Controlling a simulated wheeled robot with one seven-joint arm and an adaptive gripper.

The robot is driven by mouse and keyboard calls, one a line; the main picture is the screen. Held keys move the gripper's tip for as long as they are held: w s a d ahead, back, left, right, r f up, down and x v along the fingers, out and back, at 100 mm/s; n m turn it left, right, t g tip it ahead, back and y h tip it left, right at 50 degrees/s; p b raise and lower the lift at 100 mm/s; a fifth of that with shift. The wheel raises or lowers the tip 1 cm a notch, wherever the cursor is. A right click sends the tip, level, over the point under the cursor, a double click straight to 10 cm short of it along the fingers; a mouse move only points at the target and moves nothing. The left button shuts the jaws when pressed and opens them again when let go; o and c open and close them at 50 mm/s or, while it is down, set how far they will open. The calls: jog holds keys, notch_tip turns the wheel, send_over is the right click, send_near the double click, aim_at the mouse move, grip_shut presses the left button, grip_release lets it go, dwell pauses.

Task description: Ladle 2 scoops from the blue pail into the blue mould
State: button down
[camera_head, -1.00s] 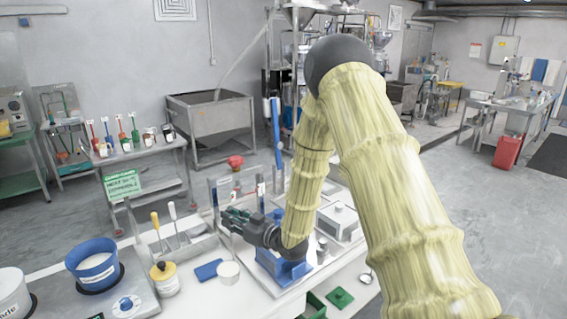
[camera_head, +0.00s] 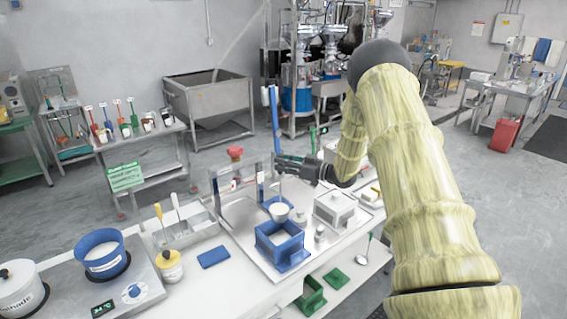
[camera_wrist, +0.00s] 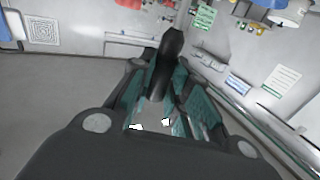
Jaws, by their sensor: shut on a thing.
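The blue pail (camera_head: 101,254) stands at the left on a hotplate, with pale liquid inside. The square blue mould (camera_head: 283,253) stands on a metal tray; its inside looks pale, and I cannot tell how full it is. My gripper (camera_head: 281,163) is shut on the ladle's handle, above and behind the mould. The ladle's pale bowl (camera_head: 279,213) hangs below it, over the mould's back edge in the picture; its contents cannot be told. In the wrist view the ladle's dark handle (camera_wrist: 168,62) stands between the fingers.
A red-knobbed frame (camera_head: 235,153) stands behind the mould, and a grey box (camera_head: 334,207) stands to its right. A yellow-lidded jar (camera_head: 171,268) and a flat blue piece (camera_head: 213,257) lie between pail and mould. A white pot (camera_head: 20,289) is far left.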

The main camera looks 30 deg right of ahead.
jog(key=shift+s, duration=0.1)
jog(key=s+a+f+n+b, duration=0.3)
jog(key=a+n+b, duration=0.1)
jog(key=a+b, duration=0.2)
jog(key=s+a+f+n+b, duration=0.3)
jog(key=a+n+b, duration=0.2)
jog(key=a+b, duration=0.2)
jog(key=s+a+f+n+h+b, duration=0.1)
jog(key=s+a+f+n+b, duration=0.3)
jog(key=a+b, duration=0.2)
jog(key=shift+a+n+b, duration=0.15)
jog(key=shift+n+b, duration=0.25)
jog(key=shift+b, duration=0.65)
dwell(1.0)
jog(key=shift+s, duration=0.1)
dwell(0.7)
